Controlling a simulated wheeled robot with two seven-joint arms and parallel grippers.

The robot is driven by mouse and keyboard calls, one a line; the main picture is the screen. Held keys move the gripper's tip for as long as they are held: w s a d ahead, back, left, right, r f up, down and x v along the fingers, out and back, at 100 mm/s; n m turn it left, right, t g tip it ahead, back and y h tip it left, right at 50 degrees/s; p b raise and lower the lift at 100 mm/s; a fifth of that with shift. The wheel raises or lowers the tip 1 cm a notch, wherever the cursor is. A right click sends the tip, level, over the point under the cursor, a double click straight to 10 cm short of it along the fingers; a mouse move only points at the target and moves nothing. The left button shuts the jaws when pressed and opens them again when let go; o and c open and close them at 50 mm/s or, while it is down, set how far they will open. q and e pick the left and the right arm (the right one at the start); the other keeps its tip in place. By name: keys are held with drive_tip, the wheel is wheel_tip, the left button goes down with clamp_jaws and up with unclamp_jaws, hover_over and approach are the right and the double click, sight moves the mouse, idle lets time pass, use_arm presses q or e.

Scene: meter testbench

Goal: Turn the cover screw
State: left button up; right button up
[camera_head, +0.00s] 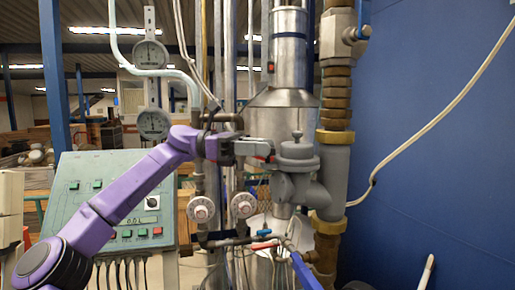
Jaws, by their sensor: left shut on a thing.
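A grey meter body (300,188) with a round cover (297,150) and a small knob on top is mounted on the thick vertical pipe right of centre. My left gripper (268,155) reaches in from the left at cover height. Its fingers are closed at the left edge of the cover. The cover screw is small and hidden at the fingertips, where the jaws are shut on it. My right gripper is out of view.
A green control panel (110,200) stands at left, behind my left arm. Two dial gauges (152,55) hang above it. Two round handwheels (201,209) and thin pipes with a red lever (264,246) are below the gripper. A blue wall (430,150) fills the right.

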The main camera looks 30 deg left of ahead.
use_arm(q)
drive_tip(key=shift+w+d+f+m+g, duration=0.15)
drive_tip(key=shift+m+g, duration=0.15)
drive_tip(key=shift+g, duration=0.25)
drive_tip(key=shift+w+a+f+m+g, duration=0.1)
drive_tip(key=shift+m+g, duration=0.2)
drive_tip(key=shift+g, duration=0.25)
drive_tip(key=shift+f+g+p, duration=0.1)
drive_tip(key=shift+g+p, duration=0.2)
drive_tip(key=o, duration=1)
drive_tip(key=shift+d, duration=0.1)
drive_tip(key=shift+r, duration=0.2)
drive_tip(key=a, duration=0.3)
drive_tip(key=s+a, duration=0.1)
drive_tip(key=a, duration=0.3)
drive_tip(key=s+a, duration=0.1)
drive_tip(key=a, duration=0.2)
drive_tip(key=shift+a+b, duration=0.2)
drive_tip(key=shift+b, duration=0.15)
